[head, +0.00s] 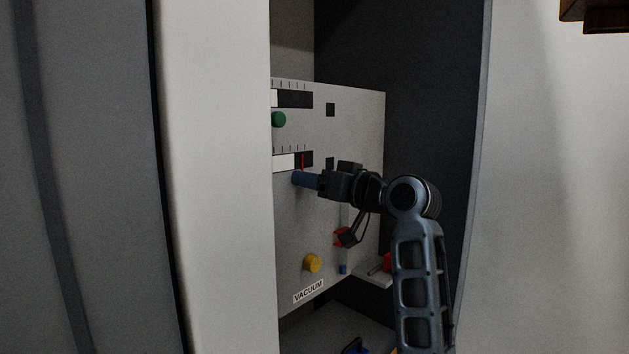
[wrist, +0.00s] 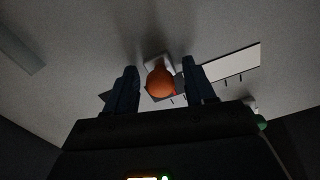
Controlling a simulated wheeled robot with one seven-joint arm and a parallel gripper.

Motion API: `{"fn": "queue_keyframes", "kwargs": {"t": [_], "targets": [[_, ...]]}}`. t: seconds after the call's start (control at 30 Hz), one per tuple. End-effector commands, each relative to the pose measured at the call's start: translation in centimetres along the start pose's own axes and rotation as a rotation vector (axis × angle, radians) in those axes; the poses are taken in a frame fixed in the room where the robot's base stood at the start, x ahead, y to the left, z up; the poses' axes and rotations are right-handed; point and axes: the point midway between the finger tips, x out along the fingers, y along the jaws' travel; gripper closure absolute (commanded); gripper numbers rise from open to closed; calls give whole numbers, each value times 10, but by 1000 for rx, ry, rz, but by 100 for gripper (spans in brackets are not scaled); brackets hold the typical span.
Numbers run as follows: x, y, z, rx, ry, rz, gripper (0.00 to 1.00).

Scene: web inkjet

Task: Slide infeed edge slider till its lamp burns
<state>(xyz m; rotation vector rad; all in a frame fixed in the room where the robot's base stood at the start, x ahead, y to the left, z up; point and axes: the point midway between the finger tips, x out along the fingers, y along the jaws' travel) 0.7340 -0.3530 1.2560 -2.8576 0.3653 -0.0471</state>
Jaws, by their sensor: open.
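A pale panel (head: 350,130) carries two slider scales, one above the other. The upper scale has a green knob (head: 278,119). The lower scale (head: 284,162) has a white part, a dark part and a red mark. My gripper (head: 305,179) is at the panel just below the lower scale. In the wrist view its open fingers (wrist: 160,85) stand either side of an orange knob (wrist: 160,83), with gaps visible. The head view hides this knob behind the fingers. Small dark squares, perhaps lamps, sit right of the upper scale (head: 330,109) and lower scale (head: 330,163). No label naming the infeed edge is readable.
A yellow knob (head: 313,263) and a VACUUM label (head: 308,291) are low on the panel. A small ledge (head: 372,277) juts out at the lower right. A pale cabinet wall (head: 215,170) borders the panel on the left.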

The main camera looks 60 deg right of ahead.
Motion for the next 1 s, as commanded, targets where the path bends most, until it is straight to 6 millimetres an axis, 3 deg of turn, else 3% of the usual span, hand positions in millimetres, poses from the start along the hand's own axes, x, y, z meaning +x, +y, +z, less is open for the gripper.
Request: {"fn": "queue_keyframes", "kwargs": {"t": [0.07,0.63,1.0], "targets": [[0,0,0,0,0,0,46],[0,0,0,0,0,0,99],[0,-8,1,2,-1,-4,100]]}}
